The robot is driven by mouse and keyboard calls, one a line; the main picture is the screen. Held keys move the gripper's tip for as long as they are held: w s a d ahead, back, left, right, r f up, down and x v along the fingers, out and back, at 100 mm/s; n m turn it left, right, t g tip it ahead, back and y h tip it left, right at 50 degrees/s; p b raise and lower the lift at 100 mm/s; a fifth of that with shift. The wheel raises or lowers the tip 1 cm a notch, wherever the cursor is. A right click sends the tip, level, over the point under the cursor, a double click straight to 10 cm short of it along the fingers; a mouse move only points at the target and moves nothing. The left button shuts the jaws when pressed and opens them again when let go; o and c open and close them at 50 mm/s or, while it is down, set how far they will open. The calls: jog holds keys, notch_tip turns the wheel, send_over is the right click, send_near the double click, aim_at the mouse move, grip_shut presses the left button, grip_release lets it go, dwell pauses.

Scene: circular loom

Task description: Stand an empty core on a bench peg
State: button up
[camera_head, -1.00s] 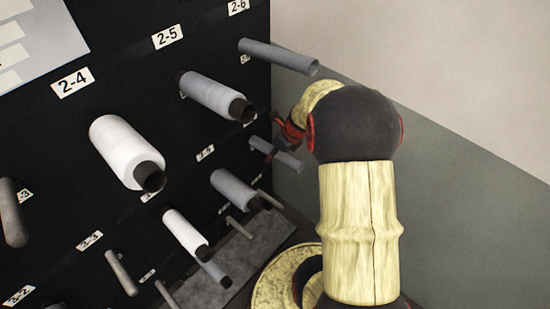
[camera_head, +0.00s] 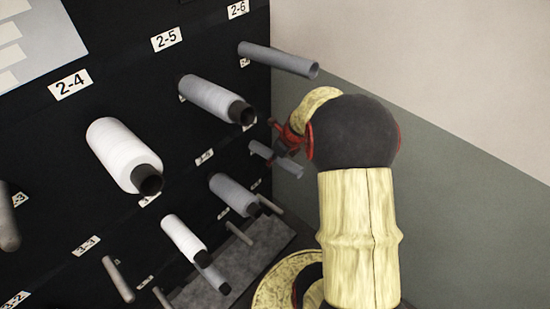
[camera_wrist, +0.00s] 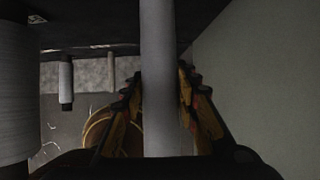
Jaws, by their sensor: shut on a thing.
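An empty core, a bare grey tube (camera_head: 291,168), sticks out from the black board at the right, below the 2-6 row. My gripper (camera_head: 275,152) is shut around its middle, with the arm coming in from the right. In the wrist view the core (camera_wrist: 158,75) runs upright through the picture between the two fingers, with my gripper (camera_wrist: 160,95) on both sides of it. Whether the core's far end still sits on a board peg is hidden. No bench peg can be told for sure.
Another bare grey tube (camera_head: 278,58) is just above. Bare pegs (camera_head: 118,278) (camera_head: 239,233) are lower. A plain wall (camera_head: 470,150) is at right.

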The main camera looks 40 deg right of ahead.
jog(key=c, duration=0.6)
grip_shut()
jog(key=shift+s+r+p, duration=0.1)
jog(key=shift+s+p, duration=0.2)
jog(key=shift+s, duration=0.3)
jog(key=shift+s, duration=0.1)
